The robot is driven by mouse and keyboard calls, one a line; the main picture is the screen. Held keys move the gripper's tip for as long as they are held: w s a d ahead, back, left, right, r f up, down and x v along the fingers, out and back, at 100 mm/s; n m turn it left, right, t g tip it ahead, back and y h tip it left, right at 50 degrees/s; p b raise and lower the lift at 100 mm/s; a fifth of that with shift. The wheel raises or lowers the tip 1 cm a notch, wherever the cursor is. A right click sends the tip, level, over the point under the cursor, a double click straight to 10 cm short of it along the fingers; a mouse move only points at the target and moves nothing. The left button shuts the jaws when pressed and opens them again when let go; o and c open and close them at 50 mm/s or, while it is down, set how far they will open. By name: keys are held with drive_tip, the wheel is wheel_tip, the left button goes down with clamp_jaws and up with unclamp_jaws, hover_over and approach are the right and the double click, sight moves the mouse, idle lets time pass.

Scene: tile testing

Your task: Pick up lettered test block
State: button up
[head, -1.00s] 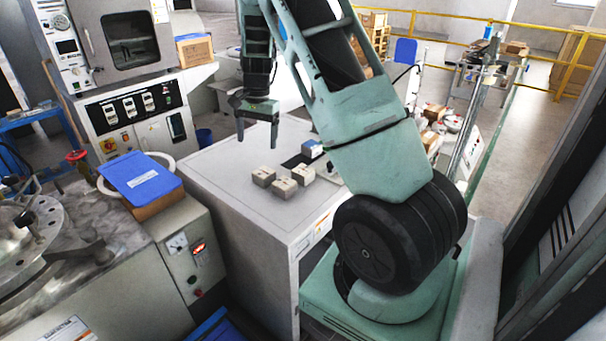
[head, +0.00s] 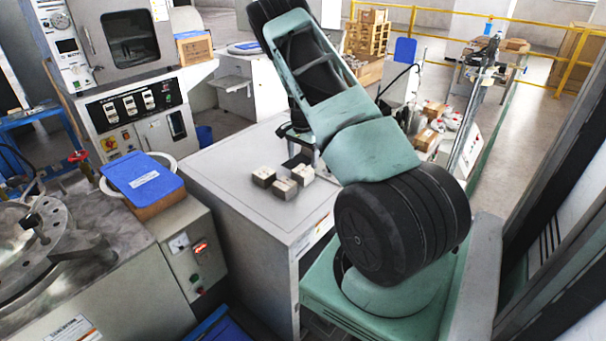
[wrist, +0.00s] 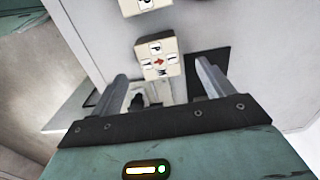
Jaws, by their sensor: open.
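Several pale lettered test blocks stand on the grey cabinet top: in the head view a left block (head: 263,176), a front block (head: 284,189) and a right block (head: 302,173). A second block (wrist: 146,5) is cut off at the top edge. My gripper (wrist: 162,70) is open, and nothing is clasped between its fingers.
The grey cabinet top (head: 225,165) is clear left of the blocks. A black patch (wrist: 207,68) lies beside the right finger. A blue-lidded box (head: 143,180) stands on the machine at left. An oven (head: 130,40) stands behind.

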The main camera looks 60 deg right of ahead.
sight(303, 170)
drive_tip(key=shift+f+p, duration=0.85)
drive_tip(key=shift+f, duration=2.35)
drive_tip(key=c, duration=1.3)
